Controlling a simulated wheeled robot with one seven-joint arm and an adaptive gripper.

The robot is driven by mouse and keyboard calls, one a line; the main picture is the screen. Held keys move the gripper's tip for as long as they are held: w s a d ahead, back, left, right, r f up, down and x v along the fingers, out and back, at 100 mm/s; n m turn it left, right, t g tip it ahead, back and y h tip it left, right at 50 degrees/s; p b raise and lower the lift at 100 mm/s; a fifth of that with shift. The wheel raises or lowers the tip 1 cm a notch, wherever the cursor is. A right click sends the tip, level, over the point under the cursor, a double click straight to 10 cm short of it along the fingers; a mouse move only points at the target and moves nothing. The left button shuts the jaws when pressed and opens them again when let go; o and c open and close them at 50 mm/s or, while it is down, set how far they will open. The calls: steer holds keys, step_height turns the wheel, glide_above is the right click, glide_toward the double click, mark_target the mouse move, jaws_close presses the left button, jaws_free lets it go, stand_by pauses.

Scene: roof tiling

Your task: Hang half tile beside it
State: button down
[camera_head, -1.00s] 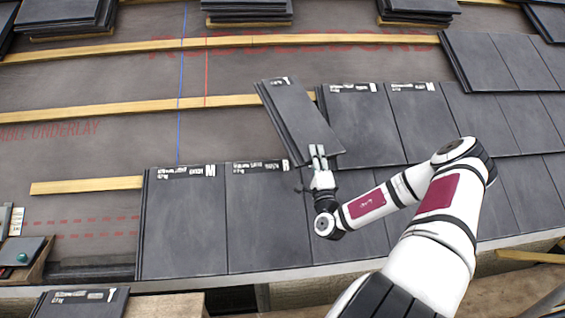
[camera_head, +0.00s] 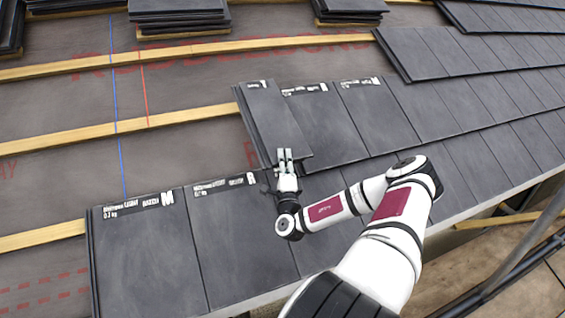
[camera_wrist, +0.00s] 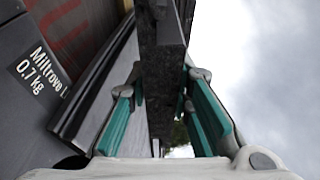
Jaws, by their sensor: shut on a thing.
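A narrow dark half tile (camera_head: 268,118) is held by my gripper (camera_head: 284,157) at its lower end, at the left end of the second course. It lies roughly in line with the neighbouring full tile (camera_head: 322,122), and its lower right part seems to overlap that tile's left edge. Whether it rests on the batten (camera_head: 180,118) or is just above it, I cannot tell. In the wrist view, the half tile (camera_wrist: 162,70) stands edge-on between my two green-padded fingers. A labelled tile (camera_wrist: 30,75) shows at the left there. The half tile's underside is hidden.
The lower course ends at the left with a labelled full tile (camera_head: 145,255). Stacks of tiles (camera_head: 180,15) stand on the upper batten. Bare underlay (camera_head: 60,150) with blue and red lines is free to the left. A scaffold pole (camera_head: 520,265) is at the lower right.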

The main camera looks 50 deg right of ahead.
steer(key=shift+w+d+f+b, duration=0.25)
steer(key=shift+w+f+b, duration=0.1)
steer(key=shift+f+b, duration=0.4)
steer(key=shift+w+d+f, duration=0.3)
steer(key=shift+w+f, duration=0.15)
steer(key=shift+f, duration=0.25)
steer(key=shift+w+d+f, duration=0.3)
steer(key=shift+w+f, duration=0.15)
steer(key=shift+f, duration=0.2)
steer(key=shift+s+r+p, duration=0.1)
steer(key=shift+p, duration=0.25)
steer(key=shift+p, duration=0.35)
steer(key=shift+p, duration=1.1)
stand_by(1.7)
steer(key=c, duration=1.4)
jaws_free()
steer(key=shift+f, duration=0.2)
steer(key=shift+o, duration=0.2)
steer(key=shift+a+f, duration=0.1)
